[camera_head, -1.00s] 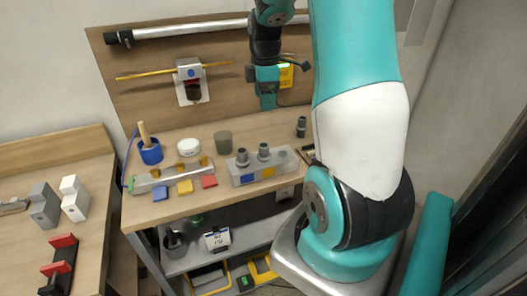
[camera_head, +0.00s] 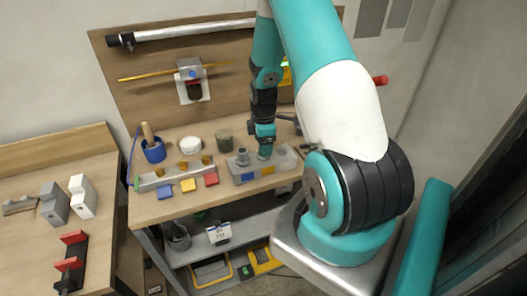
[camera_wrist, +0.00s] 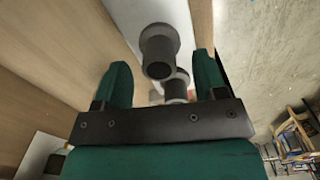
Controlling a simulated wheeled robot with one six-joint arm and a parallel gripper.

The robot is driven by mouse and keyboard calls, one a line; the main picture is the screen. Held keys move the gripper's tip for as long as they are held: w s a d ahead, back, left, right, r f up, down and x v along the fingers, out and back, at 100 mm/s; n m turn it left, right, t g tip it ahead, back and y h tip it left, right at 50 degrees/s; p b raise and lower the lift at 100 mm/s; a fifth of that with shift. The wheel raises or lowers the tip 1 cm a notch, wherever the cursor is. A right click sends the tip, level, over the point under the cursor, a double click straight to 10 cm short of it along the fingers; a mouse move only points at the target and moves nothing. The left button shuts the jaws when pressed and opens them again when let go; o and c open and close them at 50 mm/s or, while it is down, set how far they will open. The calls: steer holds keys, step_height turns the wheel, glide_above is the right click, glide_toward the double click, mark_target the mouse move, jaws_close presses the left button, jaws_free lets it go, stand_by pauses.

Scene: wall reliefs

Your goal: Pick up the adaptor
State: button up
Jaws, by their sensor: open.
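Dark grey adaptors stand upright on a light grey block (camera_head: 278,167) with a blue and a yellow patch on its front. The left adaptor (camera_head: 242,157) is in plain view in the head view. My gripper (camera_head: 264,151) is over the block just right of it and hides the spot there. In the wrist view my gripper (camera_wrist: 161,60) has its two green fingers apart. One adaptor (camera_wrist: 159,50) shows between and beyond the fingertips, and a second adaptor (camera_wrist: 177,86) shows lower, near the right finger. I cannot tell whether a finger touches either one.
On the bench left of the block are a holder (camera_head: 150,182) with coloured tags, a blue cup (camera_head: 154,151), a white round lid (camera_head: 190,145) and a grey cup (camera_head: 224,141). A lower shelf holds yellow-framed items (camera_head: 212,271).

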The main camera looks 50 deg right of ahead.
steer(key=shift+f, duration=0.95)
steer(key=c, duration=1)
steer(key=shift+r, duration=0.15)
step_height(320, 180, up, 19)
steer(key=b, duration=0.4)
steer(key=shift+r, duration=0.1)
step_height(320, 180, up, 5)
steer(key=p, duration=0.4)
steer(key=shift+w, duration=0.1)
